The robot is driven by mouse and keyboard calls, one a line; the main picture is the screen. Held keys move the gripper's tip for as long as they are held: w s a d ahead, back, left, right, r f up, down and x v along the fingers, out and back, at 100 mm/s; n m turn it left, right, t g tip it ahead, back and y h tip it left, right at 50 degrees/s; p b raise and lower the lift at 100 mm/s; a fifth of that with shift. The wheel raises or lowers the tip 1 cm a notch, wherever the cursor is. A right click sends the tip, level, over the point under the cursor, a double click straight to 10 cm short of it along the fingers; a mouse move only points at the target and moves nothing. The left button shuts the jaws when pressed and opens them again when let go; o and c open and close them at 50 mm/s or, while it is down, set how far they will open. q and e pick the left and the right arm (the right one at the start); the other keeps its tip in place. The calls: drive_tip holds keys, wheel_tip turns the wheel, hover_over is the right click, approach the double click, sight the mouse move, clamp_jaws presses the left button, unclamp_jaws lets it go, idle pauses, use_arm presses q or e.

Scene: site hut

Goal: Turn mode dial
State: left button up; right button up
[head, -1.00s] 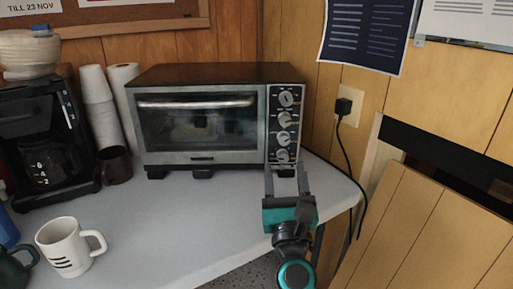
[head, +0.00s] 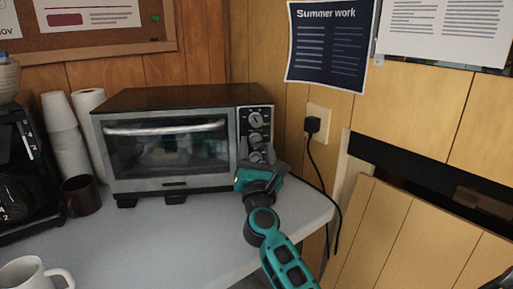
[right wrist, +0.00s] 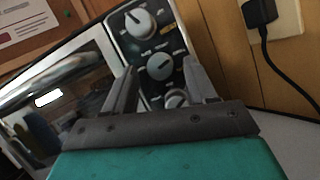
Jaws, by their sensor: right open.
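The toaster oven (head: 165,170) stands on the counter with its door shut. Its control panel has a column of round grey dials on the right side. The top dial (head: 255,120) and the one below it (head: 255,139) show in the head view; lower ones are partly hidden by my gripper. I cannot read which is the mode dial. My right gripper (head: 256,158) is in front of the lower panel. In the right wrist view its open fingers (right wrist: 163,75) point at the panel, with the second dial (right wrist: 160,66) and a lower dial (right wrist: 177,98) between them. Contact is unclear. My left gripper is not in view.
A black plug (head: 312,125) with a hanging cord sits in the wall right of the oven. Paper cups (head: 64,140), a dark mug (head: 82,196) and a coffee maker (head: 15,180) stand left. A white mug (head: 28,274) is at front left. The middle counter is clear.

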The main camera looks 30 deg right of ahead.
drive_tip(key=shift+w+d+r, duration=0.1)
drive_tip(key=shift+w+d, duration=0.05)
drive_tip(key=shift+w, duration=0.1)
drive_tip(key=shift+c, duration=0.3)
clamp_jaws()
drive_tip(key=shift+n+y, duration=0.4)
drive_tip(key=shift+n, duration=0.2)
drive_tip(key=n+y+p, duration=0.1)
drive_tip(key=n, duration=0.1)
drive_tip(key=n+t+y+p, duration=0.1)
drive_tip(key=n, duration=0.1)
drive_tip(key=n+y+p, duration=0.1)
drive_tip(key=n, duration=0.2)
drive_tip(key=shift+s+d+r+t, duration=0.15)
drive_tip(key=shift+d+t, duration=0.1)
drive_tip(key=shift+t, duration=0.15)
drive_tip(key=n+y+p, duration=0.1)
drive_tip(key=n, duration=0.2)
drive_tip(key=n+y+p, duration=0.1)
drive_tip(key=n+y, duration=0.1)
drive_tip(key=shift+d+n, duration=0.15)
drive_tip(key=shift+n, duration=0.25)
drive_tip(key=shift+n+y+p, duration=0.3)
